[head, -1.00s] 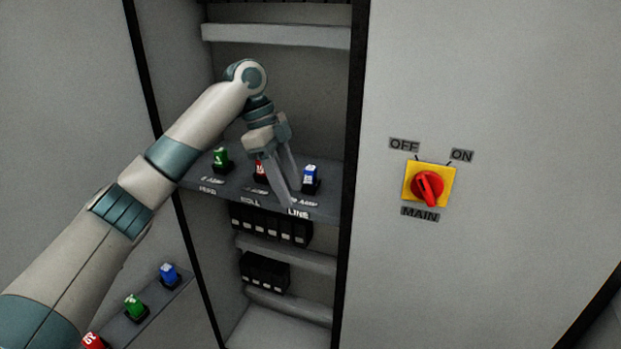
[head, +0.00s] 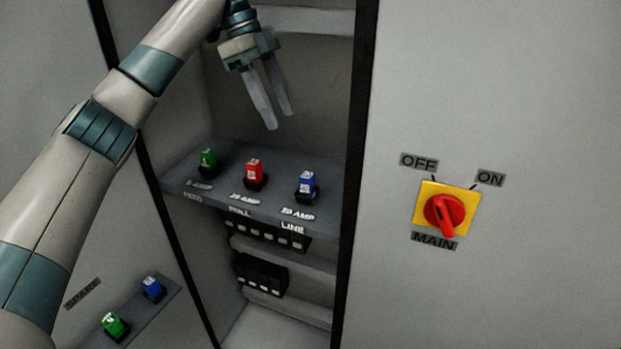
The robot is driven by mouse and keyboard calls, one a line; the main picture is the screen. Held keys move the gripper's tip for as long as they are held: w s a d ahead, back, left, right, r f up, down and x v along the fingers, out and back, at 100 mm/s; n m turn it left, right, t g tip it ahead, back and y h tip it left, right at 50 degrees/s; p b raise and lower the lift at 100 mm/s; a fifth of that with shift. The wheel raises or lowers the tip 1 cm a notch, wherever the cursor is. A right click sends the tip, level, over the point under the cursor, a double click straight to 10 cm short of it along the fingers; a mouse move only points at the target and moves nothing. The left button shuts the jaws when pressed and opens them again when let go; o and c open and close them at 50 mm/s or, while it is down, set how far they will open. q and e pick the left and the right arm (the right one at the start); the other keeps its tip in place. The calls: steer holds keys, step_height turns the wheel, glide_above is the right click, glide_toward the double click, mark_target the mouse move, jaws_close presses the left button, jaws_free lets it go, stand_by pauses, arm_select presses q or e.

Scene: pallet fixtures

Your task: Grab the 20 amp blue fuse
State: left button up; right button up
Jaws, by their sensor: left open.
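A blue fuse (head: 307,182) stands in a black holder at the right end of the cabinet shelf, above the labels "20 AMP" and "LINE". Another blue fuse (head: 153,287) stands on the lower-left ledge. My left gripper (head: 279,121) is open and empty, its fingers pointing down. In the picture it is above the shelf, up and left of the shelf's blue fuse and apart from it. My right gripper is not in view.
A red fuse (head: 254,172) and a green fuse (head: 208,160) share the cabinet shelf (head: 230,205). A green fuse (head: 114,325) sits on the spare ledge (head: 140,312). The cabinet's dark right edge (head: 357,150) is close to the shelf's blue fuse. A red main switch (head: 445,212) is on the right panel.

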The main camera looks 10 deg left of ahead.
arm_select(q)
steer(key=shift+w+r, duration=0.15)
steer(key=shift+r, duration=0.05)
steer(key=shift+r, duration=0.1)
steer(key=p, duration=0.3)
glide_above(307, 176)
steer(key=a, duration=0.2)
step_height(307, 176, down, 10)
steer(key=shift+w+a+f, duration=0.1)
steer(key=shift+f, duration=0.1)
steer(key=shift+d+f, duration=0.2)
steer(key=shift+f, duration=0.35)
